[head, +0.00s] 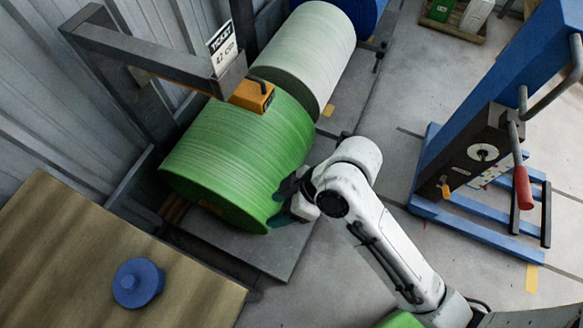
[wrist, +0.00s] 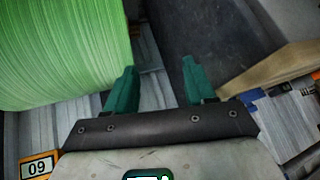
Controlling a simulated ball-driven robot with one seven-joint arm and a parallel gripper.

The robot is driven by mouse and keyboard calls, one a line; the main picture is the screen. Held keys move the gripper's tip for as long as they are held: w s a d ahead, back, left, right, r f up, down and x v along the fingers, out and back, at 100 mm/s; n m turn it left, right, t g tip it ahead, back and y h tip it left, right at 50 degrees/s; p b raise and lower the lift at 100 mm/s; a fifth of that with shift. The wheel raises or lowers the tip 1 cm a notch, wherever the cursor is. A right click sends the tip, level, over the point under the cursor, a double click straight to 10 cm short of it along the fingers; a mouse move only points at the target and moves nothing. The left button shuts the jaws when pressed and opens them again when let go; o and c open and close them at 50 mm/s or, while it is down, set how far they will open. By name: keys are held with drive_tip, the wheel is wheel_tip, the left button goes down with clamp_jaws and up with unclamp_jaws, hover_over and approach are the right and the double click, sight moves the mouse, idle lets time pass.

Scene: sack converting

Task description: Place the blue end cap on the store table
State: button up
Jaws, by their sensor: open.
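A blue round end cap (head: 137,282) with a raised hub lies flat on a wooden-topped table (head: 60,245), which I take to be the store table, at the lower left of the head view. My gripper (head: 283,204) is well to the right of the cap, beside the lower end of a green roll. In the wrist view my gripper (wrist: 160,85) has its two teal fingers spread apart with nothing between them. A wooden edge, apparently the table (wrist: 270,82), shows at the right of the wrist view.
The green roll (head: 235,150) is close to my gripper, with a pale roll (head: 308,50) behind it. A grey metal frame (head: 150,55) stands over the rolls. A blue machine (head: 490,100) with a red-handled lever stands at the right. Bare floor lies between.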

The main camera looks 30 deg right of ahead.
drive_tip(key=s+d+f+m+g+h, duration=0.1)
drive_tip(key=s+d+f+m+h, duration=0.1)
drive_tip(key=s+d, duration=0.4)
drive_tip(key=s+d+f+m+g+h, duration=0.1)
drive_tip(key=s+d+f+m+h, duration=0.2)
drive_tip(key=s+d+m, duration=0.3)
drive_tip(key=d+m+h, duration=0.1)
drive_tip(key=d, duration=0.3)
drive_tip(key=shift+h, duration=0.4)
